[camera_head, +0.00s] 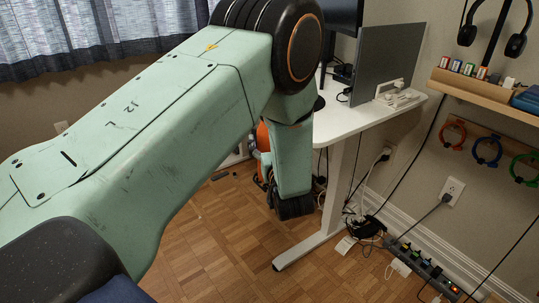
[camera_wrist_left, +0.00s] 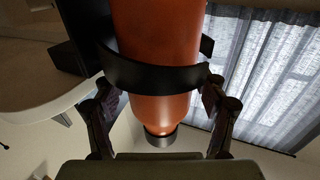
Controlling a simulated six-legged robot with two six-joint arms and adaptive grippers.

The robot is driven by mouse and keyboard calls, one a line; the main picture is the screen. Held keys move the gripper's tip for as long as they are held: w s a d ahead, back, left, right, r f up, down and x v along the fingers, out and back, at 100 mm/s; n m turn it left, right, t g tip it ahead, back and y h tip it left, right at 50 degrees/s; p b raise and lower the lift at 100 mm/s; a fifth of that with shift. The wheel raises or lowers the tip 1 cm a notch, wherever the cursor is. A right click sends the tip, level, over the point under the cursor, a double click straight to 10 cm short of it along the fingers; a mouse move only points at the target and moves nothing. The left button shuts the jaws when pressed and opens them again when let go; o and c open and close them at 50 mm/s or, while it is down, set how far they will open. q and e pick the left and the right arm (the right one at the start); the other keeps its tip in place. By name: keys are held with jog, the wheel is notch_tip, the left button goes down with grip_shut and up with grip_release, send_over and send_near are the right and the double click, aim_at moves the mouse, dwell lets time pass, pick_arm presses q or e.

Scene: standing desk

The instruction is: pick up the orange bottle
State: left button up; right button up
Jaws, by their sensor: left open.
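The orange bottle (camera_wrist_left: 158,112) fills the upper middle of the left wrist view, with its dark cap (camera_wrist_left: 161,138) toward the bottom of the picture. A dark curved band (camera_wrist_left: 150,76) crosses the bottle's near side; I cannot tell whether it is a holder or part of the jaws. My left gripper (camera_wrist_left: 156,62) is open, with one dark finger on each side of the bottle. I cannot tell whether they touch it. In the head view my left arm hides most of this; an orange patch (camera_head: 262,137) shows behind it. My right gripper is not in view.
A white standing desk (camera_head: 350,121) with monitors stands right of my arm, its leg (camera_head: 333,185) close by. Cables and a power strip (camera_head: 425,268) lie by the wall. A wooden shelf (camera_head: 480,86) with hooks is at right. Parquet floor is open in front.

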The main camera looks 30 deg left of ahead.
pick_arm(q)
jog(key=shift+w+f, duration=0.1)
jog(key=c, duration=0.4)
grip_shut()
jog(key=shift+r, duration=0.2)
